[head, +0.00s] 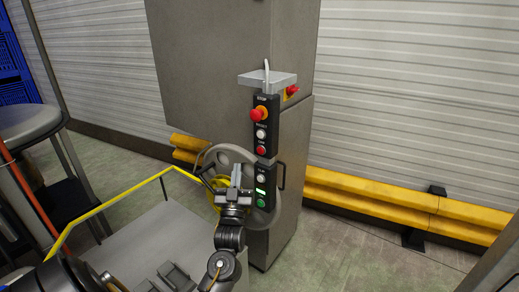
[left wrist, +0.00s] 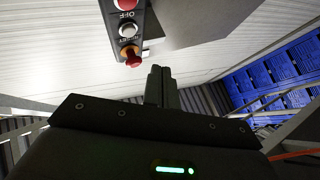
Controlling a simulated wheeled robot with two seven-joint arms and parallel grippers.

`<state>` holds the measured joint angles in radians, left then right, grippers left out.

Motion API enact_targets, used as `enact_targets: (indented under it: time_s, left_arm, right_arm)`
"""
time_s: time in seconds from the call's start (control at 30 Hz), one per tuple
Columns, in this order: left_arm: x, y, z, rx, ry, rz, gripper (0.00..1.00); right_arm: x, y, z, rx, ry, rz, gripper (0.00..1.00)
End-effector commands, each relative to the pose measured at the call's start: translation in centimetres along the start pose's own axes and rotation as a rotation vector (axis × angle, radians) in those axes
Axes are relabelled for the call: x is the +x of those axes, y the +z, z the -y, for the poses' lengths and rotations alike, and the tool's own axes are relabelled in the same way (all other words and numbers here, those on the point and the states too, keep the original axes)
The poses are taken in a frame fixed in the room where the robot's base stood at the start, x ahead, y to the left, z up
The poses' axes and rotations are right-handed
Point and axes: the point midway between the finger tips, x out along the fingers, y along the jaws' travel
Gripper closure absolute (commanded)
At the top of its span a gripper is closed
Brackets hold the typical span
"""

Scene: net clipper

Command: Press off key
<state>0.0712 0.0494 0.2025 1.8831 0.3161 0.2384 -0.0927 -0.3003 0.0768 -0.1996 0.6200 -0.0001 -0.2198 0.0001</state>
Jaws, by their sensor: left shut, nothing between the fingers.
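A narrow dark control panel (head: 264,155) stands upright on the front edge of a grey cabinet. It carries a red mushroom stop button (head: 259,112) at the top, then a white button (head: 260,133), then a red button (head: 261,150). In the left wrist view the panel appears inverted, and the red off key (left wrist: 125,4) beside the letters OFF is cut by the top edge. My left gripper (head: 236,174) is shut and empty. It is low and left of the off key in the head view, apart from it. The right gripper is not in view.
A lower panel section has a white button (head: 261,178) and green buttons. A grey round reel (head: 222,157) with yellow cord is behind my gripper. A small metal hood (head: 267,79) juts over the panel. Yellow rails (head: 365,200) run along the ribbed wall.

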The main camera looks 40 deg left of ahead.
Motion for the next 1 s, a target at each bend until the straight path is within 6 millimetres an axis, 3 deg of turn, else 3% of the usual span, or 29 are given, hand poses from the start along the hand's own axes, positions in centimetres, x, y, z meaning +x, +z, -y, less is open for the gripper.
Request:
enact_targets:
  time_s: [0.47,1.0]
  left_arm:
    - [0.3,0.2,-0.2,0.0,-0.002,-0.003,1.0]
    - [4.8,3.6,-3.5,0.0,-0.002,-0.003,1.0]
  right_arm:
    - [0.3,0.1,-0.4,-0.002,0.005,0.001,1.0]
    - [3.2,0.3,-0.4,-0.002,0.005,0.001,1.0]
